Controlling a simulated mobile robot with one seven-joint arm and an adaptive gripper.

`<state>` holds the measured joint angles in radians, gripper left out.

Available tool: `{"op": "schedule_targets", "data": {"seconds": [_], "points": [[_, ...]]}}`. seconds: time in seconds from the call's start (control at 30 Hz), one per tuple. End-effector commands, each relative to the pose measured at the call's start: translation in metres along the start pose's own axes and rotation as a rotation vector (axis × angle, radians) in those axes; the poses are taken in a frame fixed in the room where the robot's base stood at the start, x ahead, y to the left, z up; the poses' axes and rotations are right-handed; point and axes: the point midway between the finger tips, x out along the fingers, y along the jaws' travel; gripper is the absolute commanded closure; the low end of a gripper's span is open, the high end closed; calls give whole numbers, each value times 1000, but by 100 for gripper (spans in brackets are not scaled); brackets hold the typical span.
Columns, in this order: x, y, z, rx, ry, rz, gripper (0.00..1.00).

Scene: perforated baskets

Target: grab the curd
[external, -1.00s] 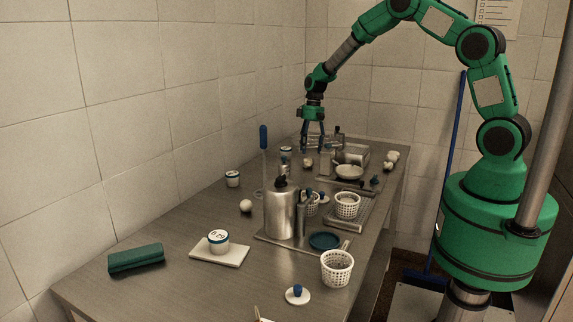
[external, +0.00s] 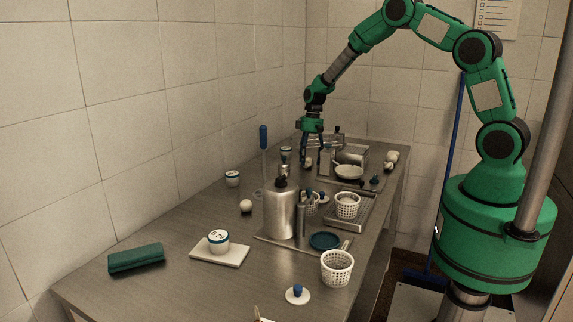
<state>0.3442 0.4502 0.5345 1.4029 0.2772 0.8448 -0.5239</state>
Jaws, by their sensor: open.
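My gripper (external: 311,160) is open and points down over the far part of the steel table. A small white lump (external: 308,163), which looks like curd, shows between its fingertips in the external view. I cannot tell whether the fingers stand around it or in front of it. A similar white lump (external: 246,206) lies in the open on the left side of the table. More white lumps (external: 391,158) lie at the far right edge. Part of the far lump may be hidden by the fingers.
A metal canister (external: 281,213) stands mid-table, with perforated white baskets (external: 337,268) to its right. A white bowl (external: 349,171) sits right of my gripper. A green case (external: 136,258) lies at the front left.

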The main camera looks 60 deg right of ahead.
Motion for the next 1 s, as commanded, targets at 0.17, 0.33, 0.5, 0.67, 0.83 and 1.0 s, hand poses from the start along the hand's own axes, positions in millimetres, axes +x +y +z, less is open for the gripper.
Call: {"op": "schedule_targets", "data": {"seconds": [0.17, 0.33, 0.5, 0.67, 0.83, 1.0], "points": [[0, 0, 0, 0, 0, 0, 35], [0, 0, 0, 0, 0, 0, 49], [0, 0, 0, 0, 0, 0, 83], [0, 0, 0, 0, 0, 0, 85], [-1, 0, 0, 0, 0, 0, 85], [-11, -2, 0, 0, 0, 0, 85]]}}
